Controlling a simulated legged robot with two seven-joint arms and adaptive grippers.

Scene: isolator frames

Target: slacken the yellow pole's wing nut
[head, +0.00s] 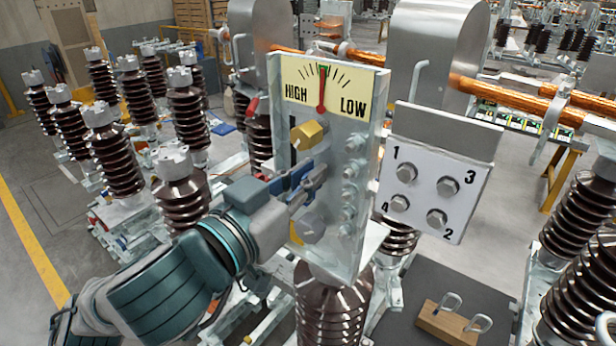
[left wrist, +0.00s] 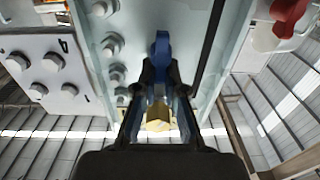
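A grey panel (head: 360,160) carries a yellow knob-like wing nut (head: 307,135) under its gauge. In the left wrist view the yellow piece (left wrist: 158,118) shows between my fingers, farther back. A blue wing-shaped piece (head: 296,172) sits below the yellow one; it also shows in the left wrist view (left wrist: 161,46). My left gripper (head: 312,185) is in front of the panel, below the yellow wing nut. Its fingertips (left wrist: 160,67) stand apart on both sides of the blue piece; contact is unclear. My right gripper is out of view.
The gauge (head: 322,92) has a red needle near its middle. A numbered plate with bolts (head: 436,160) is to the right. Brown ribbed insulators (head: 112,150) stand at left. A wooden block (head: 450,325) lies lower right.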

